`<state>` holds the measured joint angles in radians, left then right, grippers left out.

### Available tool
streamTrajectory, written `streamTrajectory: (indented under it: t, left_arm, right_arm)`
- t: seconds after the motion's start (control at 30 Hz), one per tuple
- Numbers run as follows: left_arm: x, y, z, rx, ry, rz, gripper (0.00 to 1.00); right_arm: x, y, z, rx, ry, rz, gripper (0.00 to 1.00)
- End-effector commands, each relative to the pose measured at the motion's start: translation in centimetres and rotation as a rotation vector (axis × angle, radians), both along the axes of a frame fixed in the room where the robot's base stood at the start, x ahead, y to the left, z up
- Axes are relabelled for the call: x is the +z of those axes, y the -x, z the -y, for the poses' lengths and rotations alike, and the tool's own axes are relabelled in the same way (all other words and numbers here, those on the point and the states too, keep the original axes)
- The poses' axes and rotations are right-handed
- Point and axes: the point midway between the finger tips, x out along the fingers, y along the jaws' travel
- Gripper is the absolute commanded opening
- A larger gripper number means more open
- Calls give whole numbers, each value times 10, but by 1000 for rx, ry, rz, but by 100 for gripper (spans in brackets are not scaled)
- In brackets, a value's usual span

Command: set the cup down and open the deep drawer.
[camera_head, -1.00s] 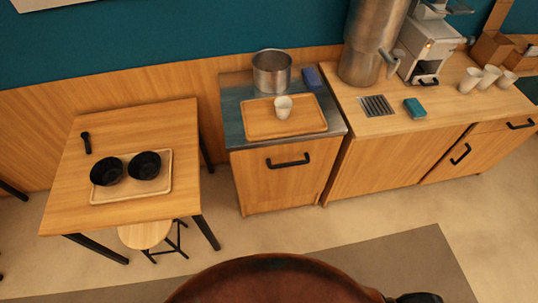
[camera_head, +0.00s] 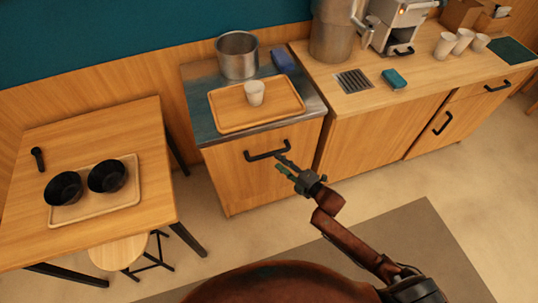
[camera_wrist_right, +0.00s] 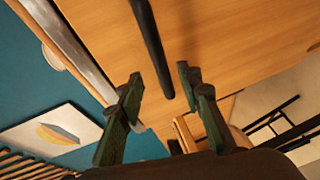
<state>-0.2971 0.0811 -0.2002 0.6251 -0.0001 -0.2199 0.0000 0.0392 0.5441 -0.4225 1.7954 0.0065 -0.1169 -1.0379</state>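The white cup (camera_head: 254,93) stands upright on a wooden tray (camera_head: 228,124) on the metal-topped cabinet. The deep drawer (camera_head: 236,178) under that top is closed. Its black bar handle (camera_head: 262,156) crosses the upper part of the front. My right gripper (camera_head: 282,163) is open and empty at the right end of this handle in the head view. In the right wrist view, the dark handle (camera_wrist_right: 152,48) runs between and beyond the two parted green fingers. I cannot tell if they touch it. My left gripper is not in view.
A steel pot (camera_head: 238,62) and a blue object (camera_head: 283,60) stand behind the tray. The counter (camera_head: 425,84) at right carries a machine and several cups. A table (camera_head: 90,128) at left holds two black bowls on a tray. The floor before the drawer is clear.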

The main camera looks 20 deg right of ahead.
Motion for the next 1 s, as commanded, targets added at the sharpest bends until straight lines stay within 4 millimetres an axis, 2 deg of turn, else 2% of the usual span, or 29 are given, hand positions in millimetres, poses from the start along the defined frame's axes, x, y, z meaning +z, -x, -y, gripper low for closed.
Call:
streamTrajectory:
  t: [0.3, 0.5, 0.87, 1.0]
  left_arm:
    - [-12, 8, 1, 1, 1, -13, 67]
    - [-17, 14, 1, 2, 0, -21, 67]
    - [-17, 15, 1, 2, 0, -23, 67]
    - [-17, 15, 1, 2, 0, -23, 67]
  right_arm:
    - [-10, -43, -19, -1, -1, 1, 33]
    - [-14, -61, -28, -1, -2, -1, 33]
    - [-14, -65, -29, -2, -1, -2, 32]
    - [-14, -65, -29, -2, -1, -2, 23]
